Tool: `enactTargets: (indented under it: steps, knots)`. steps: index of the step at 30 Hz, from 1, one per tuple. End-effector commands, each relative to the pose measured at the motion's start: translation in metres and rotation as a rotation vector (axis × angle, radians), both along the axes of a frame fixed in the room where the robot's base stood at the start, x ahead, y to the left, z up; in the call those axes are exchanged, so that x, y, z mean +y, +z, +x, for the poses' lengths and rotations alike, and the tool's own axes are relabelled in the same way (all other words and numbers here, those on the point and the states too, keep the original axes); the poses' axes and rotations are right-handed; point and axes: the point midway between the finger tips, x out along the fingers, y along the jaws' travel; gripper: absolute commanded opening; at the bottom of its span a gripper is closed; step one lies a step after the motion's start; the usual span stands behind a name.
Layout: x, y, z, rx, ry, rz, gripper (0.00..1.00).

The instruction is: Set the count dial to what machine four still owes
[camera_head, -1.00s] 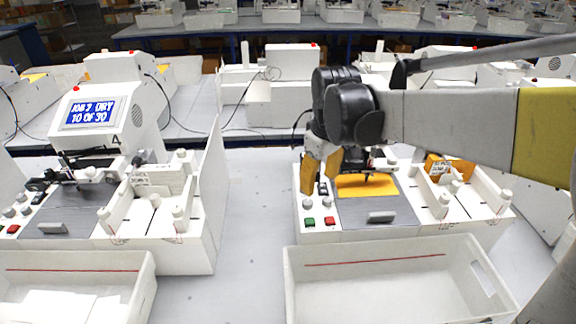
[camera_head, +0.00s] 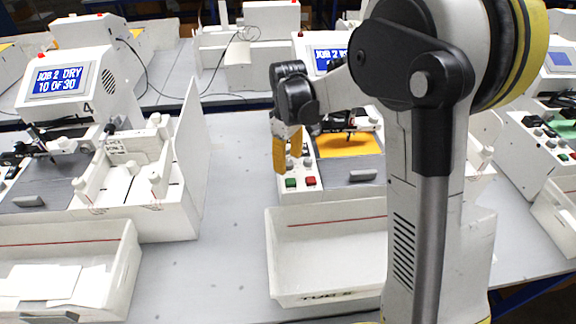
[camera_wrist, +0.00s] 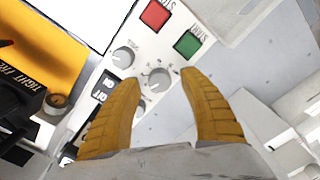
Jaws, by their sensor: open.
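Machine four (camera_head: 68,75) stands at left, with a "4" beside its screen (camera_head: 58,83), which reads "JOB 2 DRY 10 OF 30". My gripper (camera_head: 284,160) is over the panel of the neighbouring machine (camera_head: 312,182), with a yellow sheet (camera_head: 350,143). In the wrist view my gripper (camera_wrist: 160,82) is open, its yellow fingers either side of a knob with scale marks (camera_wrist: 160,78). Contact cannot be told. Another knob (camera_wrist: 123,57) sits up-left, and a third (camera_wrist: 138,108) is partly hidden by the left finger. The knob labels are too small to read, so I cannot tell which is the count dial.
Red stop (camera_wrist: 156,15) and green start (camera_wrist: 187,43) buttons lie just beyond the knobs. A black switch (camera_wrist: 104,86) is by the left finger. White bins (camera_head: 325,250) stand in front of the machines. Bare table (camera_head: 215,215) lies between them.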

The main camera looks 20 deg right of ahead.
Motion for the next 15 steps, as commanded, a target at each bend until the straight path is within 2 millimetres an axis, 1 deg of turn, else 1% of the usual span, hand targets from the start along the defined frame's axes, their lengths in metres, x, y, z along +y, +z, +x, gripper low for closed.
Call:
enactTargets:
  steps: [1, 4, 12, 14, 15]
  knots:
    - [0.0000, -0.0056, 0.0003, 0.000, 0.000, 0.000, 0.51]
    - [0.0000, -0.0100, 0.0002, 0.000, 0.000, 0.000, 0.51]
    - [-0.0001, -0.0104, 0.0001, 0.000, 0.000, 0.000, 0.51]
    - [-0.0001, -0.0104, 0.0001, 0.000, 0.000, 0.000, 0.34]
    - [-0.0001, -0.0103, 0.0001, 0.000, 0.000, 0.000, 0.22]
